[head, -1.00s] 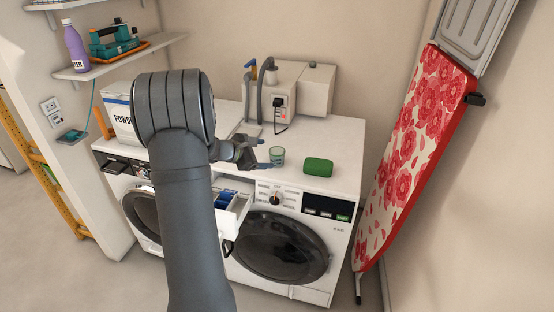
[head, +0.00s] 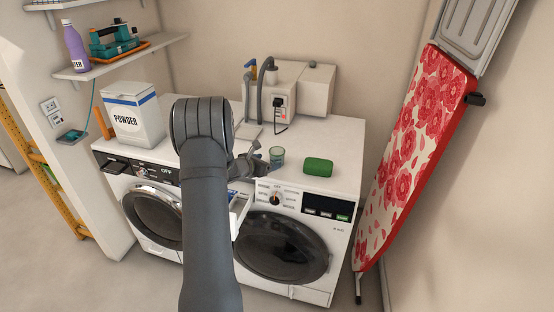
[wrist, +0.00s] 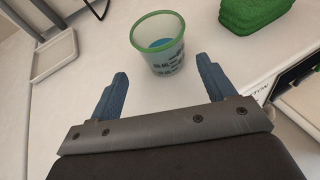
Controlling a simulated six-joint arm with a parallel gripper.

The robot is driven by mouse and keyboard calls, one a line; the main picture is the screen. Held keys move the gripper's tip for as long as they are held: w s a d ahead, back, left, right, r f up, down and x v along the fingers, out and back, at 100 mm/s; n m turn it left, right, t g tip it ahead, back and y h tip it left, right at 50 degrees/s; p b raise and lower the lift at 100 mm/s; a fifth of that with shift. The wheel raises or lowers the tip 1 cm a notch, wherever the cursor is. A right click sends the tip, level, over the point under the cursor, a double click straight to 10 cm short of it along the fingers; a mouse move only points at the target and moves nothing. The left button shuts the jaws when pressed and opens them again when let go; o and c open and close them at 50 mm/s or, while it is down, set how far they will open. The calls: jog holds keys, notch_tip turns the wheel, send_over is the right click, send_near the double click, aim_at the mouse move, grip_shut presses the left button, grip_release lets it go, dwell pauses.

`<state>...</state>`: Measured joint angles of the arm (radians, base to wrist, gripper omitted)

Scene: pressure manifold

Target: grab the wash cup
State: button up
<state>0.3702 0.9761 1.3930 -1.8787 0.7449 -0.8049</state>
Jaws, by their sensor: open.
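The wash cup (head: 276,155) is a small translucent cup with a green rim, standing upright on top of the right-hand washing machine. In the wrist view the cup (wrist: 160,48) shows blue inside and dark marks on its side. My gripper (head: 262,167) is open and close to the cup on its left in the head view. In the wrist view my gripper (wrist: 162,85) has its two blue fingers spread, with the cup just beyond the tips and between their lines. Nothing is between the fingers.
A green block (head: 318,167) lies right of the cup; it also shows in the wrist view (wrist: 254,14). An open drawer (head: 238,208) sticks out of the machine's front below my gripper. A white powder box (head: 133,118) stands left. A grey tray (wrist: 54,55) lies behind.

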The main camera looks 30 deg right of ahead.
aim_at(273, 159)
jog(key=shift+d+r+x, duration=0.1)
jog(key=shift+r+x, duration=0.05)
jog(key=shift+x, duration=0.9)
jog(key=shift+d+r+x, duration=0.1)
jog(key=shift+r+x, duration=0.05)
jog(key=shift+x, duration=0.9)
jog(key=shift+d+r+x, duration=0.1)
jog(key=shift+r+x, duration=0.05)
jog(key=shift+x, duration=0.85)
jog(key=shift+s, duration=0.15)
jog(key=c, duration=1)
